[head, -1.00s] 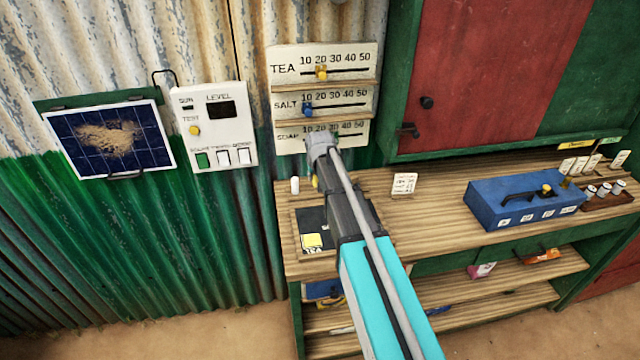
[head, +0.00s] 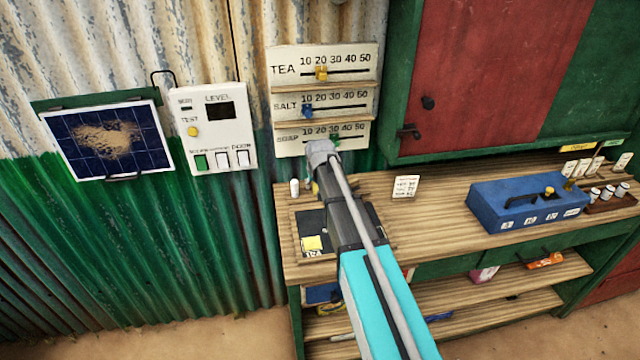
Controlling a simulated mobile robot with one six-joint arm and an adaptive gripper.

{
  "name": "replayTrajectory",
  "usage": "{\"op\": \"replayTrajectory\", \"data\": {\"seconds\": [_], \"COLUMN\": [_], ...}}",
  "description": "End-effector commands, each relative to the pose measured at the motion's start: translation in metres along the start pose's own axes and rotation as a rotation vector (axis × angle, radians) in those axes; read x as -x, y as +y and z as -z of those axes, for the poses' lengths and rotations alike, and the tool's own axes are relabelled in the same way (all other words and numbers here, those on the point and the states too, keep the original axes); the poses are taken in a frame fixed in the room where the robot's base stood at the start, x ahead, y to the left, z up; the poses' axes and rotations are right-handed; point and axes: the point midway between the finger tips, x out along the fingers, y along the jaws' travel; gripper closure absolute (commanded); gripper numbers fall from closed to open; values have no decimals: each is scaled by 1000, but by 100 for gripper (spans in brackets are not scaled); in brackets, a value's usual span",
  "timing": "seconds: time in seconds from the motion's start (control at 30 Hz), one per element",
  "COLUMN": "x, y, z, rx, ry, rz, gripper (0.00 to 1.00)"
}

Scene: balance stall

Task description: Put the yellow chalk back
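A small yellow piece (head: 315,187), which may be the yellow chalk, shows at the left edge of my arm, above the back of the counter. Most of it is hidden, and I cannot tell whether it stands on the counter or is held. A white stick (head: 294,187) stands just left of it at the counter's back left corner. My arm reaches up from the bottom of the picture toward the price board. The fingers of my gripper are hidden behind the arm.
The price board (head: 372,60) hangs on the wall behind my arm. A blue box (head: 490,208) and small weights (head: 607,190) stand right on the wooden counter (head: 430,225). The counter between card and box is clear.

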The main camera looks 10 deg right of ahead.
Motion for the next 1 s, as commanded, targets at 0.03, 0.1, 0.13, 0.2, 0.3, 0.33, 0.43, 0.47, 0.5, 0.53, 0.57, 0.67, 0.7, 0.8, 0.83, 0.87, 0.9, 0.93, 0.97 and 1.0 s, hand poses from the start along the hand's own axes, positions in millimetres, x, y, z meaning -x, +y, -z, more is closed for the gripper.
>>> {"op": "replayTrajectory", "data": {"seconds": [0.03,0.1,0.13,0.2,0.3,0.33,0.43,0.47,0.5,0.53,0.57,0.67,0.7,0.8,0.83,0.87,0.9,0.93,0.97,1.0], "x": [0,0,0,0,0,0,1,2,3,3,4,10,12,20,23,25,29,32,34,38], "y": [0,0,0,0,0,0,0,0,0,0,0,0,0,1,1,1,1,1,1,1], "z": [0,0,0,0,0,0,0,1,1,2,2,2,2,2,2,2,2,2,2,2], "rx": [0,0,0,0,0,0,0,0,0,0,-1,-1,-1,-1,-1,-1,-1,-1,-1,-1], "ry": [0,0,0,0,0,0,0,0,0,0,0,0,0,0,0,0,0,0,0,0], "rz": [0,0,0,0,0,0,0,0,0,0,0,0,0,0,0,0,0,0,0,0], "gripper": [34,34,34,34,34,34,34,34,34,34,34,34,34,34,34,34,34,34,34,34]}}
